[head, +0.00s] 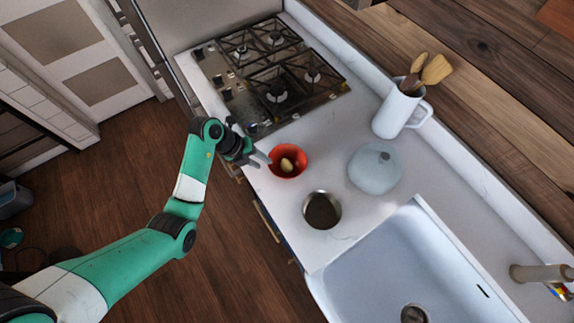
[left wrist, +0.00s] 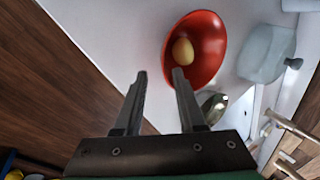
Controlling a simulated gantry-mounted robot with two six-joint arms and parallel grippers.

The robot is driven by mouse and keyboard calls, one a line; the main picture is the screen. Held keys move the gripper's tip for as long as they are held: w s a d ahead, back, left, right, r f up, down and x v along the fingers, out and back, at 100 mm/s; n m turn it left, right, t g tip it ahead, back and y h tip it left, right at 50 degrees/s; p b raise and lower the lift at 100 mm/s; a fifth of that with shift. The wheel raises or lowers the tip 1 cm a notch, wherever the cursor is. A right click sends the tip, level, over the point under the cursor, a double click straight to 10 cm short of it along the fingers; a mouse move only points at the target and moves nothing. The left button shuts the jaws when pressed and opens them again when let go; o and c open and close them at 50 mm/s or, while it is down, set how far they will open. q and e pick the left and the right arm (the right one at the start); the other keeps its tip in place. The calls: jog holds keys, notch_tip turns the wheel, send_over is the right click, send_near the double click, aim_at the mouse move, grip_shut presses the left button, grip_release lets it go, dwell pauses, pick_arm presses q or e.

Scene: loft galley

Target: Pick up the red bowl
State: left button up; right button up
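The red bowl (head: 274,170) sits on the white counter between the stove and the sink. A small yellowish, rounded thing (head: 286,164) lies inside it. My left gripper (head: 262,160) is at the bowl's left side, near its rim. In the left wrist view the red bowl (left wrist: 213,45) is just beyond the fingertips, and the yellowish thing (left wrist: 183,51) shows in it. The fingers (left wrist: 159,76) are apart with nothing between them. The right fingertip looks close to the bowl's rim; I cannot tell if it touches. My right gripper is not in view.
A round dark-inside metal container (head: 322,210) stands near the counter's front edge. A pale blue lidded pot (head: 375,170) and a white pitcher (head: 396,112) with wooden utensils stand behind. The gas stove (head: 272,75) is at the back left, the sink (head: 400,262) at the front right.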

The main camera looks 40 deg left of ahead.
aim_at(270, 166)
pick_arm(q)
jog(key=b+x, duration=0.2)
jog(key=x, duration=0.3)
jog(key=shift+w+d+f, duration=0.15)
jog(key=shift+w+d, duration=0.05)
jog(key=shift+w, duration=0.1)
grip_shut()
dwell(1.2)
